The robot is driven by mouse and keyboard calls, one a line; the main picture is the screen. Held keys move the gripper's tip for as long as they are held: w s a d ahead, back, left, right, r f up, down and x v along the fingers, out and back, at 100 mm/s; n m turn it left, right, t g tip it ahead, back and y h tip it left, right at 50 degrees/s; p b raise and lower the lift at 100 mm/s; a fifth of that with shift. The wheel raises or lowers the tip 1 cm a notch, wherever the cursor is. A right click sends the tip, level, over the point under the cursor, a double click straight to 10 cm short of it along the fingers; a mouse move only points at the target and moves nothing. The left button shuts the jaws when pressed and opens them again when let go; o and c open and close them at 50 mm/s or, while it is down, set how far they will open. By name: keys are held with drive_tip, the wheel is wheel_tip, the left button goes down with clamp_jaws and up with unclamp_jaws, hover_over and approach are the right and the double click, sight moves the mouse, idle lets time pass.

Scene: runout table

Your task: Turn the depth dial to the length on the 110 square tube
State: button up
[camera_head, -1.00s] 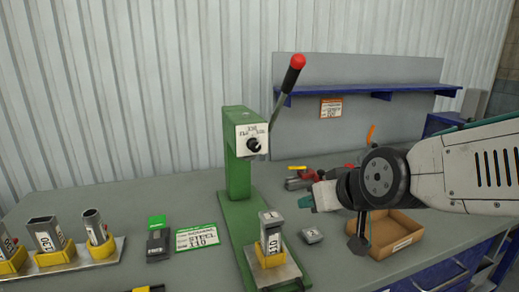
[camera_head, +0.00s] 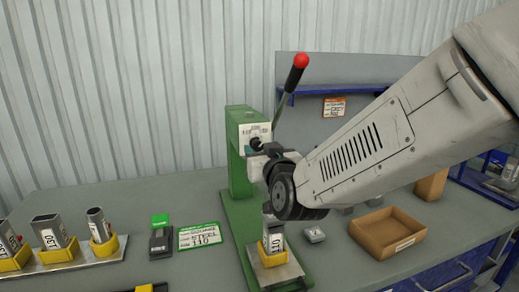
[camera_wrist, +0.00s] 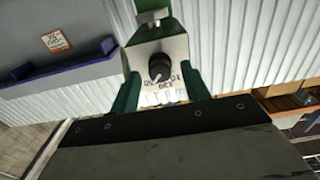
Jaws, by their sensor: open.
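The depth dial is a black knob (camera_wrist: 159,68) on a white faceplate (camera_wrist: 160,52) with printed numbers, on the front of the green press (camera_head: 238,165). My gripper (camera_wrist: 158,95) is open in the wrist view, its two green fingers on either side of the faceplate's lower part, with the knob between and just beyond their tips. In the head view my gripper (camera_head: 258,148) is in front of the dial and partly hides it. The 110 square tube (camera_head: 275,240) stands upright in a yellow holder (camera_head: 271,262) on the press base. The dial's exact setting is not readable.
A red-knobbed lever (camera_head: 300,62) rises right of the dial. A card marked STEEL 110 (camera_head: 199,236) lies left of the press. More tubes (camera_head: 47,232) stand in a rack at the left. A cardboard tray (camera_head: 388,234) sits at right.

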drive_tip(key=shift+x, duration=0.8)
drive_tip(key=c, duration=1)
drive_tip(key=shift+o, duration=0.2)
